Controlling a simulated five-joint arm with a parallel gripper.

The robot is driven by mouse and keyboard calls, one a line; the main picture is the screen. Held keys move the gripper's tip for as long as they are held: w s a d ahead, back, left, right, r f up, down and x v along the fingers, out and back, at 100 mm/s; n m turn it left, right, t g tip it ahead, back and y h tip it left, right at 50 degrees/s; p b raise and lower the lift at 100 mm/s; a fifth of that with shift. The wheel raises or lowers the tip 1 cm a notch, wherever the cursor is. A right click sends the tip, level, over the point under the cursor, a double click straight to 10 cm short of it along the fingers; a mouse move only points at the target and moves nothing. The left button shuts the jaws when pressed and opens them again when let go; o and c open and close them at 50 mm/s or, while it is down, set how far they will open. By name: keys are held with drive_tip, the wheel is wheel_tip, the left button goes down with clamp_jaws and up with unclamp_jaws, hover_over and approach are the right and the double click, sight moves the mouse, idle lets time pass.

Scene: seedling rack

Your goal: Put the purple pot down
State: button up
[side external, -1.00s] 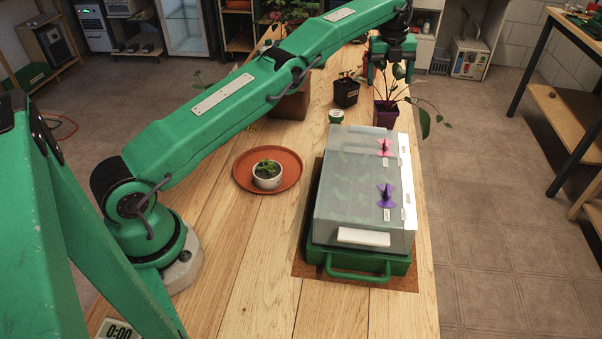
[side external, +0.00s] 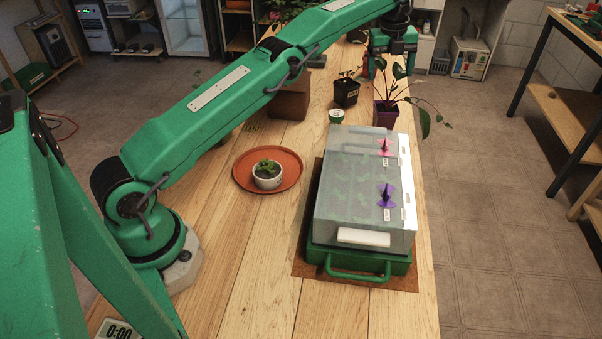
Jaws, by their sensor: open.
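The purple pot (side external: 386,115) stands upright on the wooden bench near its right edge, just behind the covered tray. It holds a leafy plant (side external: 398,83) with drooping stems that lean out to the right. My gripper (side external: 391,70) is above the pot, at the top of the plant's leaves. Its fingers are apart and hold nothing. Some leaves overlap the fingers in the picture, and I cannot tell whether they touch.
A green tray with a clear cover (side external: 365,195) fills the bench's right front. A black pot (side external: 346,92), a brown box (side external: 288,103) and a small green-labelled tub (side external: 336,116) stand nearby. A terracotta saucer (side external: 240,181) bears a white pot (side external: 267,180).

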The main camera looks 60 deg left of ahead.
drive_tip(key=s+d+r+n+t, duration=0.1)
drive_tip(key=s+d+r+n, duration=0.1)
drive_tip(key=s+r+n, duration=0.55)
drive_tip(key=s+d+r+n+t, duration=0.15)
drive_tip(key=s+r+n, duration=0.35)
drive_tip(key=s+r, duration=0.55)
drive_tip(key=s+f+n, duration=0.3)
drive_tip(key=s+n, duration=0.1)
drive_tip(key=s, duration=0.5)
drive_tip(key=s+d+f+n+t, duration=0.1)
drive_tip(key=s+f+n, duration=0.2)
drive_tip(key=s, duration=0.6)
drive_tip(key=s+d+f+n, duration=0.1)
drive_tip(key=s+f+n, duration=0.3)
drive_tip(key=s, duration=0.5)
drive_tip(key=shift+s+d+f+n+t, duration=0.15)
drive_tip(key=shift+d+f+n+t, duration=0.15)
drive_tip(key=shift+f, duration=0.3)
